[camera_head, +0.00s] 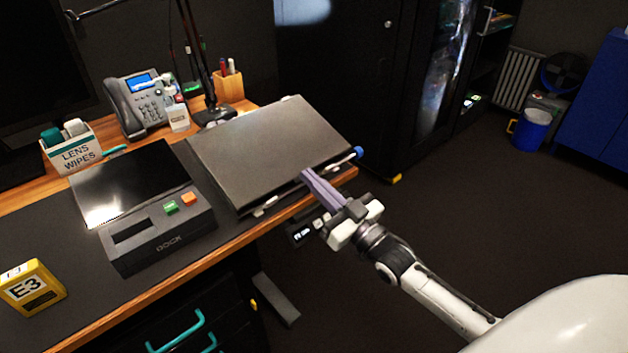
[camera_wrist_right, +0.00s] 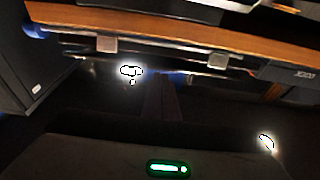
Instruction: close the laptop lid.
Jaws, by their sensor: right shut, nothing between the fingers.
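The laptop (camera_head: 270,148) is a dark grey slab at the desk's right end, in the head view. Its lid lies low and almost flat over the base; I cannot tell whether a thin gap is left between them. My right gripper (camera_head: 307,176) is shut and empty. Its purple-grey fingertips are at the laptop's near right edge, touching it or very close. In the right wrist view the fingers (camera_wrist_right: 162,98) show only as a dark shape below the desk edge. My left gripper is not in view.
Left of the laptop stand a dock box (camera_head: 160,235) with green and orange buttons and a dark glossy panel (camera_head: 130,182). A phone (camera_head: 138,103), lens wipes box (camera_head: 70,146) and pen holder (camera_head: 229,87) stand behind. A yellow E3 block (camera_head: 33,287) is at left.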

